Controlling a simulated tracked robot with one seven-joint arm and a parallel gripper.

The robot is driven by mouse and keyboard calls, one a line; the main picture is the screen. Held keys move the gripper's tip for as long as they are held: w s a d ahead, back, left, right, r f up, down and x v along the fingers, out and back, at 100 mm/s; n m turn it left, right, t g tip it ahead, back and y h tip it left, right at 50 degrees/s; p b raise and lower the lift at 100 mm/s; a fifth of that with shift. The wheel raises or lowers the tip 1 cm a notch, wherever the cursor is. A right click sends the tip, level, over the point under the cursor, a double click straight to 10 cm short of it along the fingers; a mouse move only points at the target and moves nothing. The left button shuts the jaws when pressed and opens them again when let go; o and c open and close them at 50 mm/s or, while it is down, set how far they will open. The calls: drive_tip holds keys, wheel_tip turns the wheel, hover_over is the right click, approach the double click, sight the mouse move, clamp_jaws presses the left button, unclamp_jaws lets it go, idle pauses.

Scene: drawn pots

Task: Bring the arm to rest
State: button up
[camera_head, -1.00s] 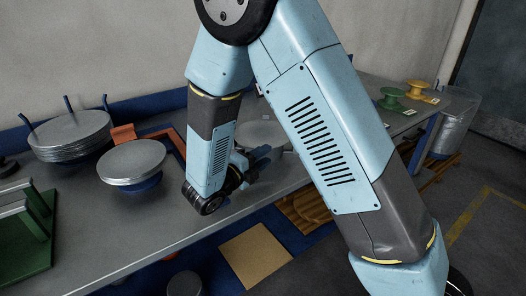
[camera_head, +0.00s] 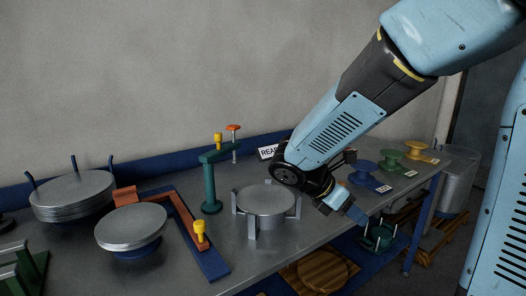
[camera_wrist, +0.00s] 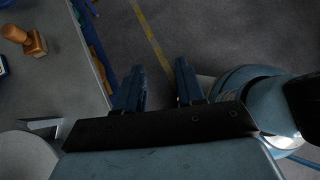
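My arm reaches in from the upper right in the head view, bent down at the elbow. My gripper (camera_head: 348,208) is by the front edge of the grey bench (camera_head: 215,235), to the right of a grey disc (camera_head: 266,199) held among upright posts. In the wrist view my gripper (camera_wrist: 159,82) shows two dark blue fingers set apart, with only floor seen between them. It holds nothing. The bench edge lies left of the fingers there.
Left on the bench are a stack of grey discs (camera_head: 72,192) and a disc on a blue base (camera_head: 131,226). A green post with an arm (camera_head: 211,182) stands behind. Spools (camera_head: 363,173) and a metal bin (camera_head: 458,180) are at the right.

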drive_tip(key=s+d+r+m+t+y, duration=0.1)
drive_tip(key=s+r+m+y, duration=0.3)
drive_tip(key=m, duration=0.7)
drive_tip(key=s+d+r+m+t+y, duration=0.1)
drive_tip(key=s+r+m+t+y, duration=0.2)
drive_tip(key=m, duration=0.8)
drive_tip(key=s+r+y, duration=0.2)
drive_tip(key=s, duration=0.2)
drive_tip(key=shift+d+r+t, duration=0.25)
drive_tip(key=shift+r+t, duration=0.05)
